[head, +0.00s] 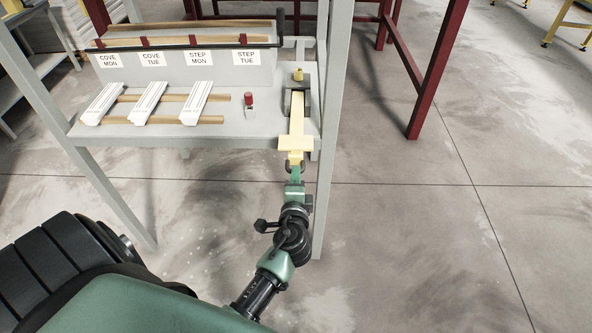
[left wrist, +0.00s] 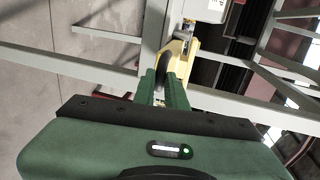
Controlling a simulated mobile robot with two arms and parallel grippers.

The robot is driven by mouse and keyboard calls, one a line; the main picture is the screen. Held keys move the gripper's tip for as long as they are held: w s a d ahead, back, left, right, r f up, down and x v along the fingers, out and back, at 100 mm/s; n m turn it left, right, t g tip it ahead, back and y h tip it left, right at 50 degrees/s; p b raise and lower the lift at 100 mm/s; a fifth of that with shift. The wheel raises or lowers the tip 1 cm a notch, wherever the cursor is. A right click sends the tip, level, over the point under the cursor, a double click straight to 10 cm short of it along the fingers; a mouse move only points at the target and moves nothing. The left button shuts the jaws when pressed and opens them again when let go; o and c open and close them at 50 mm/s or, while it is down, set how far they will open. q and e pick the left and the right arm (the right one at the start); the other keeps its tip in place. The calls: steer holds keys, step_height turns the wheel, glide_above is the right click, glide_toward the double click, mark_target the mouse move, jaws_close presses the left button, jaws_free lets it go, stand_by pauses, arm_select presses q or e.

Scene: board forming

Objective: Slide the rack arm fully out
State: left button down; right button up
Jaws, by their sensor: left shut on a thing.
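The rack arm (head: 297,115) is a pale yellow bar at the right end of the grey shelf, with a wider plate at its front end. It lies along the shelf and its front end is at the shelf's front edge. My left gripper (head: 295,170) is shut at this front end, on a dark handle. In the left wrist view the green fingers (left wrist: 166,88) close around the dark curved handle (left wrist: 166,68), with the yellow rack arm (left wrist: 182,50) just beyond. My right gripper is not in view.
White profile pieces (head: 150,102) lie across wooden strips on the shelf (head: 250,132). A small red-topped item (head: 248,100) stands beside them. Labelled bins (head: 185,68) are behind. A grey post (head: 332,120) rises close right of the rack arm. Floor in front is clear.

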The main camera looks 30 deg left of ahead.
arm_select(q)
steer(key=shift+s+d+f, duration=0.2)
steer(key=shift+s, duration=0.1)
steer(key=c, duration=1.5)
jaws_free()
steer(key=shift+o, duration=0.2)
steer(key=shift+s+d+r, duration=0.1)
steer(key=shift+s+r, duration=0.05)
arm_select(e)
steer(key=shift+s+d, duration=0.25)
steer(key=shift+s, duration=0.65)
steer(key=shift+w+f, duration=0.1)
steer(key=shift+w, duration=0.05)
